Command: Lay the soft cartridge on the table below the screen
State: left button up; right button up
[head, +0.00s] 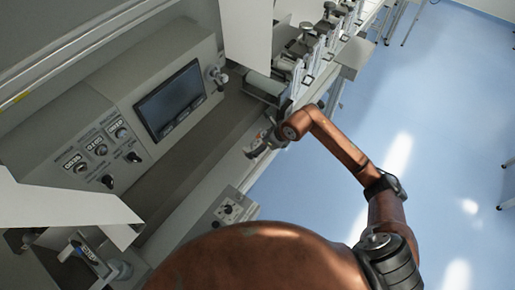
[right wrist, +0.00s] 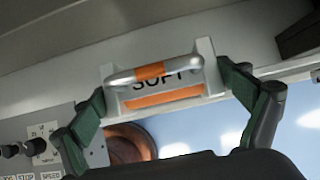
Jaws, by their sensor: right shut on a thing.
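The soft cartridge (right wrist: 156,98) fills the middle of the right wrist view: a pale block with the word SOFT, an orange stripe and a silver bar handle with an orange band. My right gripper (right wrist: 162,82) is shut on it, one green finger at each side. In the head view the right gripper (head: 262,143) is small, over the front edge of the machine, to the right of and below the screen (head: 170,99). The cartridge is hard to make out there. The table (head: 178,163) is the grey-brown strip below the screen. My left gripper is not in view.
A knob panel (head: 97,150) stands left of the screen. A small control box (head: 225,212) sits at the front edge. Rollers and metal fittings (head: 305,50) line the machine at the top. The table strip looks clear. Blue floor is open at right.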

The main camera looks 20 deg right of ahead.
jog(key=shift+a+f, duration=0.1)
jog(key=shift+a, duration=0.1)
jog(key=shift+w+a+f+p, duration=0.15)
jog(key=shift+f+p, duration=0.25)
jog(key=shift+f, duration=1.4)
jog(key=o, duration=1.3)
jog(key=shift+f, duration=0.1)
jog(key=shift+c, duration=0.2)
jog(key=v, duration=1.2)
jog(key=shift+b, duration=0.35)
